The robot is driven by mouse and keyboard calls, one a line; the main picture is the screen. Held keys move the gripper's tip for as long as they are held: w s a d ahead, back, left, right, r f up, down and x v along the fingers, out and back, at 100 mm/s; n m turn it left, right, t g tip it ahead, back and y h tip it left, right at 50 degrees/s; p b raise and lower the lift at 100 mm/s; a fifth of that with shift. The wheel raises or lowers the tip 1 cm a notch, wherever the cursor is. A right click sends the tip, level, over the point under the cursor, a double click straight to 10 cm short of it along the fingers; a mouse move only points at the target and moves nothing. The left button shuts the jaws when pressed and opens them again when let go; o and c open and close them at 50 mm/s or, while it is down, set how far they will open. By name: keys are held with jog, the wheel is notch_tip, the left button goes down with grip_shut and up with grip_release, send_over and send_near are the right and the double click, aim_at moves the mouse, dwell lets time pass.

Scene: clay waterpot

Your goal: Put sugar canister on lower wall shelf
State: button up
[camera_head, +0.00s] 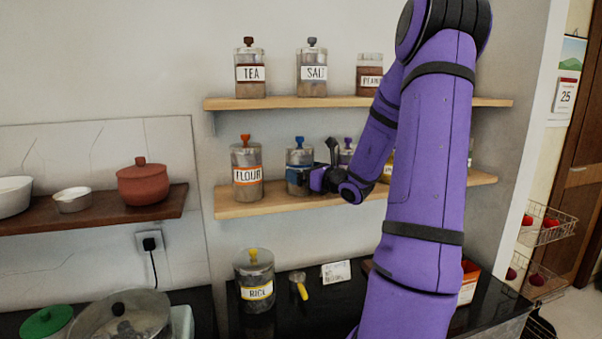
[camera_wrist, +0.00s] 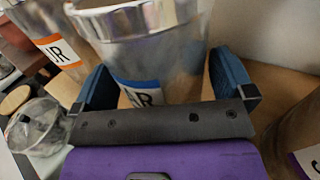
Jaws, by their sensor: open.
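The sugar canister (camera_head: 300,157), a metal-and-glass jar with a blue knob, is upright at the lower wall shelf (camera_head: 238,210), just right of the flour canister (camera_head: 247,160).
A purple-knobbed canister (camera_head: 346,152) stands close on the right. The upper shelf (camera_head: 285,103) holds tea (camera_head: 250,72), salt (camera_head: 312,72) and another jar (camera_head: 369,76). Below, a rice canister (camera_head: 256,278) and a small card (camera_head: 336,272) stand on the dark counter. My arm hides the shelves' right part.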

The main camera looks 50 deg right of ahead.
jog(key=s, duration=1.1)
jog(key=w+a+r+n+g+y, duration=0.15)
jog(key=a+n+g+y, duration=0.75)
jog(key=a+n, duration=1.3)
jog(key=s+a+r+n+g+h, duration=0.25)
jog(key=s+a+g, duration=0.35)
jog(key=a, duration=0.7)
jog(key=s+r+n+t+h, duration=0.2)
jog(key=s+n+h, duration=0.4)
jog(key=s+n, duration=0.3)
jog(key=shift+r+n, duration=0.55)
jog(key=shift+n, duration=0.7)
jog(key=shift+s+h, duration=0.1)
jog(key=shift+h, duration=0.15)
